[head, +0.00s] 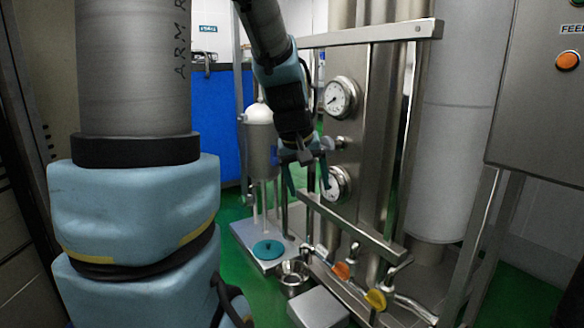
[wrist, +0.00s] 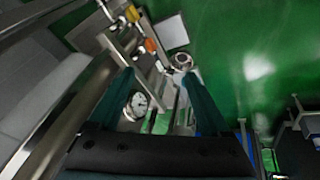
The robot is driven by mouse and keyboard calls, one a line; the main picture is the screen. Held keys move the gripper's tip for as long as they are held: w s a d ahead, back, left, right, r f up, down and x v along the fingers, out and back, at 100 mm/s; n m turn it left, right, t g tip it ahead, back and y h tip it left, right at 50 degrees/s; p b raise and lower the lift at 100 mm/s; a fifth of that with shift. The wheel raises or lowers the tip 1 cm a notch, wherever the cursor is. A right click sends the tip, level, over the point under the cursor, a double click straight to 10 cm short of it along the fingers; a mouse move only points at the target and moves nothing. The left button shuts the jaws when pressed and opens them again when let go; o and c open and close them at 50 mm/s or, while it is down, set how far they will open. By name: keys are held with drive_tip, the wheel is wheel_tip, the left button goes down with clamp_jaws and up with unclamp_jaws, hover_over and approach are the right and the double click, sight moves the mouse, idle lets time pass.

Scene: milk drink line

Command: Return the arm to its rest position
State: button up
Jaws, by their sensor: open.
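My gripper (head: 307,178) hangs in the middle of the head view at the end of my arm. Its two teal fingers are apart, with nothing between them. In the wrist view the spread fingers of my gripper (wrist: 157,88) point out over the machine and green floor. The arm reaches forward and down, in front of the steel machine column. From the head view I cannot tell the exact gap between the fingers and the lower gauge (head: 337,186) beside them.
An upper gauge (head: 340,97) and a steel rail (head: 350,232) are close to my gripper. Orange (head: 341,270) and yellow (head: 376,299) valve handles sit below. A metal pot (head: 292,278) and a teal disc (head: 268,250) are lower left. A control panel (head: 535,120) stands right.

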drive_tip(key=s+a+f+m+g+y, duration=0.1)
drive_tip(key=s+a+f+g+y, duration=0.1)
drive_tip(key=s+a+f, duration=0.7)
wheel_tip(320, 180, up, 17)
drive_tip(key=s+a+p, duration=0.1)
drive_tip(key=p, duration=1.5)
drive_tip(key=shift+a+m, duration=0.15)
drive_tip(key=shift+m, duration=0.15)
drive_tip(key=shift+s, duration=0.1)
